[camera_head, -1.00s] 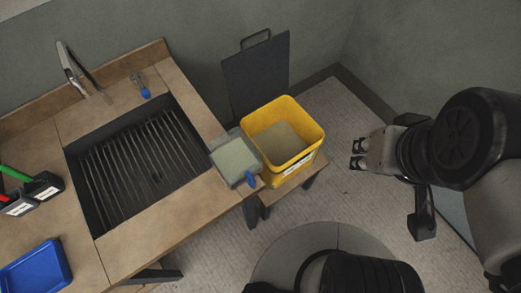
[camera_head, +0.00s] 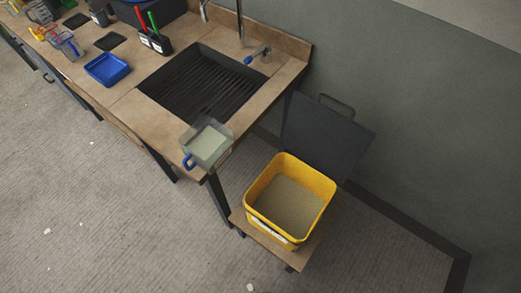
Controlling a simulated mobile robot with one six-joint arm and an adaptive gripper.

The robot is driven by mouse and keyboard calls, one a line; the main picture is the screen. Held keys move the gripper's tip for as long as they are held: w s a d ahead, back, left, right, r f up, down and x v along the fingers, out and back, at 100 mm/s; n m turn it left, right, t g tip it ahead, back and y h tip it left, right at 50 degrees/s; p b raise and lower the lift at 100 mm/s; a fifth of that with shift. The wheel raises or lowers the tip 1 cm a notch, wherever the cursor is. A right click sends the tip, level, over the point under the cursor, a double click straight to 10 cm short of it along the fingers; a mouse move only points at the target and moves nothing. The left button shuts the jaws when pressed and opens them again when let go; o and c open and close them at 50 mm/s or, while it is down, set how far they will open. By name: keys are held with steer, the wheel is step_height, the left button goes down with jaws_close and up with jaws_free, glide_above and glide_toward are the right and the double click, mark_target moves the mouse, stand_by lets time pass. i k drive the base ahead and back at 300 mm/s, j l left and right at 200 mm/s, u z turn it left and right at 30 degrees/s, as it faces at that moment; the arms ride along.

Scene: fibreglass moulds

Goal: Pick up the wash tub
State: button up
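No label that I can read says which thing is the wash tub. A grey, square, open tub (camera_head: 207,143) with a blue handle and a pale greenish inside sits at the near right corner of the counter, by the sink. A yellow open bin (camera_head: 257,217) with a grey-brown inside and a white label stands on a low wooden stand to its right. A shallow blue tray (camera_head: 107,70) lies on the counter left of the sink. My gripper is not in view.
The dark ribbed sink (camera_head: 201,88) with a tap is set in the wooden counter (camera_head: 128,103). A dark upright panel with a handle (camera_head: 323,137) stands behind the yellow bin. Black holders with red and green handles (camera_head: 154,40) stand at the back. The floor in front is open.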

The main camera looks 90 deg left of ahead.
mark_target(208, 142)
steer(key=i+u, duration=0.25)
steer(key=u, duration=0.15)
steer(key=i+u, duration=0.25)
steer(key=u, duration=0.2)
steer(key=i+l+u, duration=0.1)
steer(key=i+u, duration=0.15)
steer(key=u, duration=0.15)
steer(key=i+l+u, duration=0.15)
steer(key=u, duration=0.3)
steer(key=i+l+u, duration=0.25)
steer(key=u, duration=0.15)
steer(key=i+u, duration=0.15)
steer(key=u, duration=0.35)
steer(key=i+l+u, duration=0.1)
steer(key=u, duration=0.35)
steer(key=i+l+u, duration=0.1)
steer(key=u, duration=0.4)
steer(key=i+l+u, duration=0.1)
steer(key=u, duration=0.4)
steer(key=l+u, duration=0.25)
steer(key=u, duration=0.2)
steer(key=i+l+u, duration=0.15)
steer(key=u, duration=0.2)
steer(key=i+l+u, duration=0.15)
steer(key=l+u, duration=0.2)
steer(key=i+l+u, duration=0.1)
steer(key=l+u, duration=0.2)
